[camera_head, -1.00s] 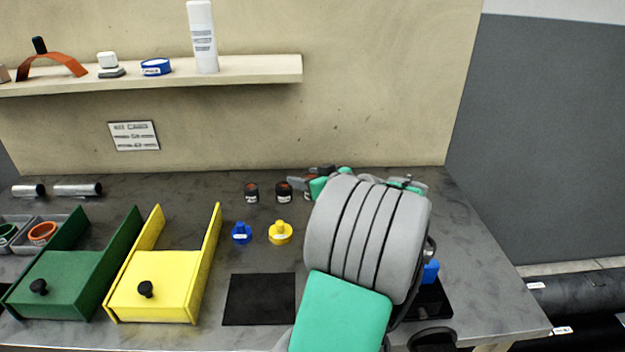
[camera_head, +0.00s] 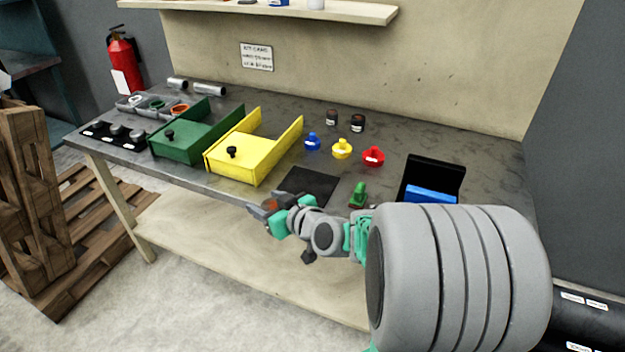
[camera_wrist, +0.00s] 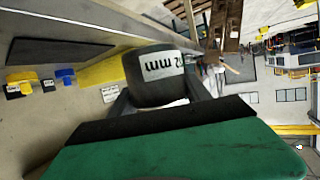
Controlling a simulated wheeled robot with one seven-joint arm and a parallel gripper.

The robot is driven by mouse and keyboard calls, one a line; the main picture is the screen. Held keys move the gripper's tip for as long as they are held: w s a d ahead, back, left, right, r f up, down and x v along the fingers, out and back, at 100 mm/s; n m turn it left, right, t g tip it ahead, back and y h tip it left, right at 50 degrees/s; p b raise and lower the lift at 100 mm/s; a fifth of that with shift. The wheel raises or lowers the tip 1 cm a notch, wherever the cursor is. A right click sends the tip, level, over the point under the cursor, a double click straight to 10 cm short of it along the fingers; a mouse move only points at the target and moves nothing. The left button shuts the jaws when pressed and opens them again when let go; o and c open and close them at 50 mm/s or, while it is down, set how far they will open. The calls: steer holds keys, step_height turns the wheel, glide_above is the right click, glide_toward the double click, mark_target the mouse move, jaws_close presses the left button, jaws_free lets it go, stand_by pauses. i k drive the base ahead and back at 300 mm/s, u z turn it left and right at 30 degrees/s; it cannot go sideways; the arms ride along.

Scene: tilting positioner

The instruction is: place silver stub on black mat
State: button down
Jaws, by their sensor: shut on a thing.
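My gripper (camera_head: 264,208) is over the table's front edge in the head view, just left of and in front of the black mat (camera_head: 309,186). It is shut on a dark grey cylinder (camera_wrist: 152,78) with a white label that seems to read 20 mm. The cylinder looks darker than silver in the wrist view. In the head view it is small at the fingertips, with an orange-brown patch. The mat lies flat and its visible part is bare. Short silver pieces (camera_head: 116,129) sit in a black rack (camera_head: 98,137) at the far left.
Green (camera_head: 182,144) and yellow (camera_head: 240,160) trays stand left of the mat. A green knobbed piece (camera_head: 358,196) is just right of it. Blue, yellow and red (camera_head: 373,157) knobs are behind it. A black case (camera_head: 438,170) stands to the right.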

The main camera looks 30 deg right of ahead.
mark_target(307, 184)
steer(key=k, duration=1.3)
steer(key=u, duration=0.75)
steer(key=i, duration=0.85)
steer(key=u, duration=0.55)
steer(key=i, duration=0.8)
steer(key=z, duration=0.9)
steer(key=i, duration=0.75)
steer(key=z, duration=0.9)
